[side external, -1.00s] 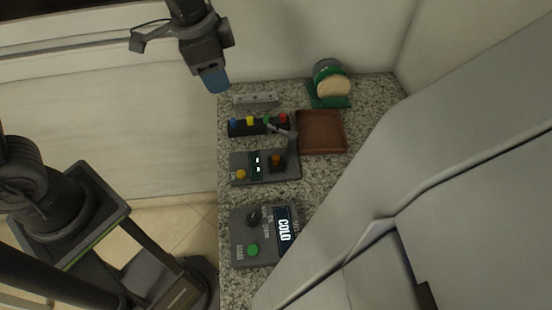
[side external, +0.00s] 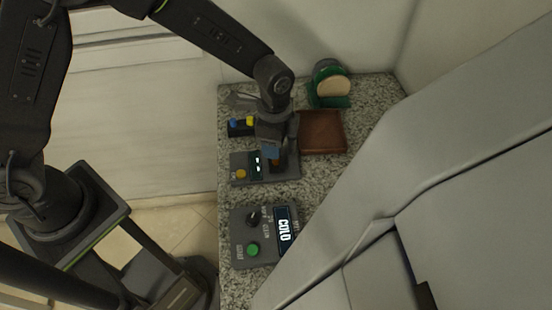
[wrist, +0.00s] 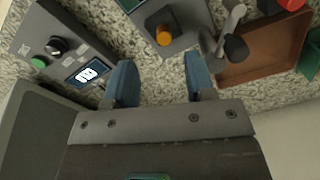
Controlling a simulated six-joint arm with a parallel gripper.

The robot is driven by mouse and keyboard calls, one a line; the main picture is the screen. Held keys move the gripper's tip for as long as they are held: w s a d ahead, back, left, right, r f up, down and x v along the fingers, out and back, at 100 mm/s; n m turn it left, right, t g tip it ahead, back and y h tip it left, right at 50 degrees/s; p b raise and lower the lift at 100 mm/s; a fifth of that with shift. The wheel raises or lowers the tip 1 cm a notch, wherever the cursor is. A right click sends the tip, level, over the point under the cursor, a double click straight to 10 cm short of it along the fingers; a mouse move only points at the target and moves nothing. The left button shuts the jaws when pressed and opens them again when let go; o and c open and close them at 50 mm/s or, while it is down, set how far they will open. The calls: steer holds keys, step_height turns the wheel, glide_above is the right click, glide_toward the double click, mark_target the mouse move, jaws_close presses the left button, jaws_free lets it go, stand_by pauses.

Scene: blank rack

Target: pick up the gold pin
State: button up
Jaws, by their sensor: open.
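An orange-gold pin (wrist: 163,35) stands in a dark holder on a grey device (wrist: 180,43) in the wrist view. In the side external view the pin's orange top (side external: 275,161) is partly covered by my gripper (side external: 271,152). My gripper also shows in the wrist view (wrist: 161,80), its two blue fingers spread apart with nothing between them. The pin lies just beyond the fingertips, roughly in line with the gap, and is not touched. The device (side external: 245,158) has a small lit display and a yellow-orange button at its left.
A grey lever with a dark knob (wrist: 236,48) rises right of the pin, near the right finger. A brown tray (side external: 322,132) is beyond it. A grey "COLD" box (side external: 245,222) stands nearer. A dark rack with coloured knobs (side external: 240,128) and a green stand (side external: 329,90) are behind.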

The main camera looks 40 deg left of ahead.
mark_target(276, 162)
steer(key=shift+w+f, duration=0.15)
steer(key=shift+f, duration=1.4)
steer(key=shift+w+f, duration=0.1)
steer(key=shift+f, duration=1.4)
jaws_close()
